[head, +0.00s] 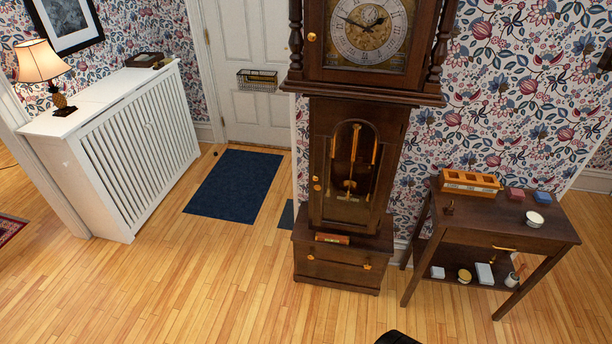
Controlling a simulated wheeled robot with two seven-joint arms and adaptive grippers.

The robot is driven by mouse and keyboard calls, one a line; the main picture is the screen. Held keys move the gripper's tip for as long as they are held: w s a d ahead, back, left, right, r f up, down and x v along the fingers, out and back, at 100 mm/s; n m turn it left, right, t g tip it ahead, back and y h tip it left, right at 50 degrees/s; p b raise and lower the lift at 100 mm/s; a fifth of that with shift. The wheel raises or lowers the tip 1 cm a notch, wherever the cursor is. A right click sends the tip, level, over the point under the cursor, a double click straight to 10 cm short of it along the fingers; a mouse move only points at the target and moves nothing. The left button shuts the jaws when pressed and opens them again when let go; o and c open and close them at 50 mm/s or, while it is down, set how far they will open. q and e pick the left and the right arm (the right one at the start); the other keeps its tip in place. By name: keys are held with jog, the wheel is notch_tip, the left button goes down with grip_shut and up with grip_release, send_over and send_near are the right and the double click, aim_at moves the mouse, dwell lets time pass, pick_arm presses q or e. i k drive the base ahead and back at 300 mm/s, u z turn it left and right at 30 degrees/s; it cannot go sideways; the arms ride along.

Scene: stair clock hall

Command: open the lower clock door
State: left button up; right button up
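A tall dark wooden clock (405,116) stands against the papered wall. Its lower clock door (323,140) is the narrow trunk door with an arched glass pane, and it looks shut. Small brass-coloured fittings, a knob (316,187) among them, sit at the door's left edge. A pendulum and brass weights show behind the glass. Above is the dial (368,28) in the hood, with its own knob (312,37) at the left. Neither gripper can be made out. A small black shape cut off at the bottom edge cannot be identified.
A dark side table (500,228) with small items stands close on the right. A white radiator cover (135,150) and blue mat (233,186) are left. The wooden floor in front is clear.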

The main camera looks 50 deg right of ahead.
aim_at(385, 121)
jog(key=z, duration=0.5)
jog(key=i, duration=0.85)
jog(key=z, duration=0.6)
